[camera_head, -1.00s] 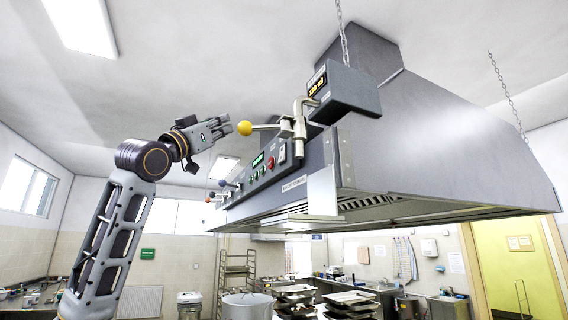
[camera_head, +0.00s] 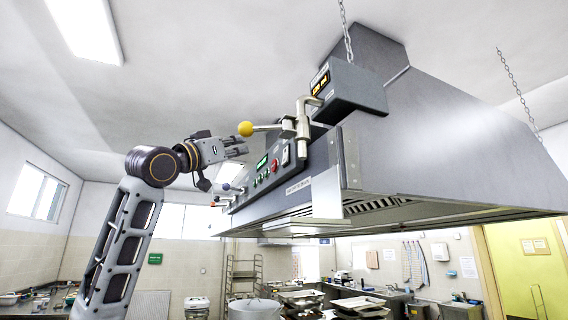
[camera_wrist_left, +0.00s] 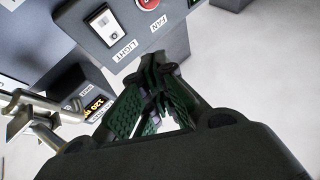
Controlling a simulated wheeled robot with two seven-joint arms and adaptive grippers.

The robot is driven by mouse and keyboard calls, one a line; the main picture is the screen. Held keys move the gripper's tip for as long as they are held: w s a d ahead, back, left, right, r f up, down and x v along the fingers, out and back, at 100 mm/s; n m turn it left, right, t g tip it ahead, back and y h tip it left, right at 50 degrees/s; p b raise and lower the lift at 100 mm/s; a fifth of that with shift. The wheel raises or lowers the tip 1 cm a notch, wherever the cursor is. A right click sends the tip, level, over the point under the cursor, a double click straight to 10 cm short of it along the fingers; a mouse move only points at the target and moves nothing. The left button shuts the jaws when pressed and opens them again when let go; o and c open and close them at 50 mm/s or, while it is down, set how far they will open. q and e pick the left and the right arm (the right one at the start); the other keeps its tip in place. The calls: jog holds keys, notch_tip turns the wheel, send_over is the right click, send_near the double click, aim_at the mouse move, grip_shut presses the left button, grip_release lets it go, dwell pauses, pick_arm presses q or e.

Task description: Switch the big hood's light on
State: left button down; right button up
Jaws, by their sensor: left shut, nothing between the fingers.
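The big hood (camera_head: 440,150) hangs from chains on the right of the head view. Its front control panel (camera_head: 262,178) carries a white switch (camera_head: 285,155), a green display and several buttons. In the left wrist view a white rocker switch (camera_wrist_left: 104,25) sits beside a label reading LIGHT (camera_wrist_left: 125,51), with a red button (camera_wrist_left: 149,3) labelled FAN next to it. My left gripper (camera_head: 241,146) is shut and empty, in front of the panel and just below a yellow ball knob. In the wrist view its fingertips (camera_wrist_left: 160,60) show below the labels, apart from the switch. My right gripper is out of view.
A metal lever with the yellow ball knob (camera_head: 245,129) juts from the hood close above my left gripper. A grey box with an orange display (camera_head: 345,88) is mounted above the panel. Further knobbed levers (camera_head: 222,195) stick out farther along. Open air lies left of the hood.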

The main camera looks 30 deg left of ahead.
pick_arm(q)
jog(key=shift+s+r, duration=0.1)
jog(key=shift+s, duration=0.15)
send_near(283, 152)
jog(key=shift+a+r+x, duration=0.15)
jog(key=shift+x, duration=0.95)
jog(key=shift+a+r+x, duration=0.1)
jog(key=shift+a+x, duration=0.05)
jog(key=shift+x, duration=0.95)
jog(key=shift+w+d, duration=0.5)
dwell(1.7)
jog(key=shift+s+a, duration=0.2)
jog(key=shift+s, duration=0.05)
jog(key=shift+s+a, duration=0.35)
jog(key=shift+s, duration=0.1)
dwell(0.5)
jog(key=s+a, duration=0.3)
jog(key=shift+s+a+r, duration=0.1)
jog(key=shift+s+r, duration=0.25)
jog(key=shift+s, duration=0.05)
dwell(0.4)
